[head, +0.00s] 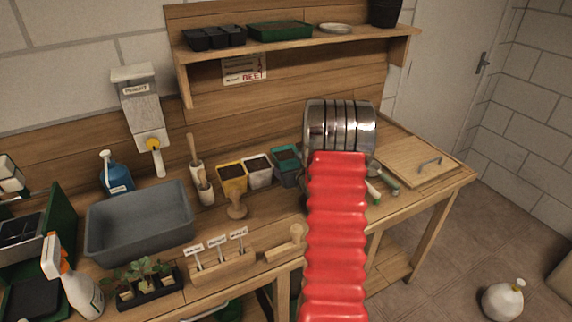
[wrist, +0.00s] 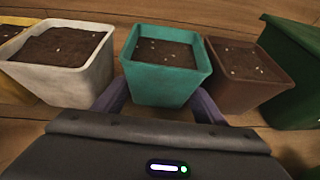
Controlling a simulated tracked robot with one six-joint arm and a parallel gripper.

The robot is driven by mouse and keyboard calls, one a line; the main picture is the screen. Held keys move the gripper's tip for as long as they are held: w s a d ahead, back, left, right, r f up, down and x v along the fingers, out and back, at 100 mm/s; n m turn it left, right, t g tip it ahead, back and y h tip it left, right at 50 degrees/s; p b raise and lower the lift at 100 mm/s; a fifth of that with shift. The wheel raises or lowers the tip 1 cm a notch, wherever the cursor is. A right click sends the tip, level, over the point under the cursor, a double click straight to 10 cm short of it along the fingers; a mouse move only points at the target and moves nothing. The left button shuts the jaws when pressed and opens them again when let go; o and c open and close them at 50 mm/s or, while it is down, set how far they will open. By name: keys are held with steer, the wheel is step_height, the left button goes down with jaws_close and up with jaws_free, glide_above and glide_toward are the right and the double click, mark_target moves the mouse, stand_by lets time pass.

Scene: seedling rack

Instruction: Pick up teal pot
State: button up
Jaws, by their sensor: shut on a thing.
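The teal pot (wrist: 165,90) is square and filled with dark soil with a few pale specks. It stands upright in the middle of the wrist view, between the two purple fingers of my gripper (wrist: 160,102), which is shut on it. I cannot tell whether its base touches the bench. In the head view the teal pot (head: 284,166) is at the right end of a row of pots, partly behind my arm. My gripper's fingers are hidden there.
A white pot (wrist: 60,75) is close on the left and a brown pot (wrist: 243,88) close on the right. A green container (wrist: 292,65) stands beyond the brown pot. A wooden board (head: 415,160) lies at right.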

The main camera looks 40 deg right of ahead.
steer(key=shift+c, duration=0.7)
steer(key=shift+r, duration=0.1)
step_height(320, 180, up, 10)
steer(key=shift+a, duration=0.1)
stand_by(0.5)
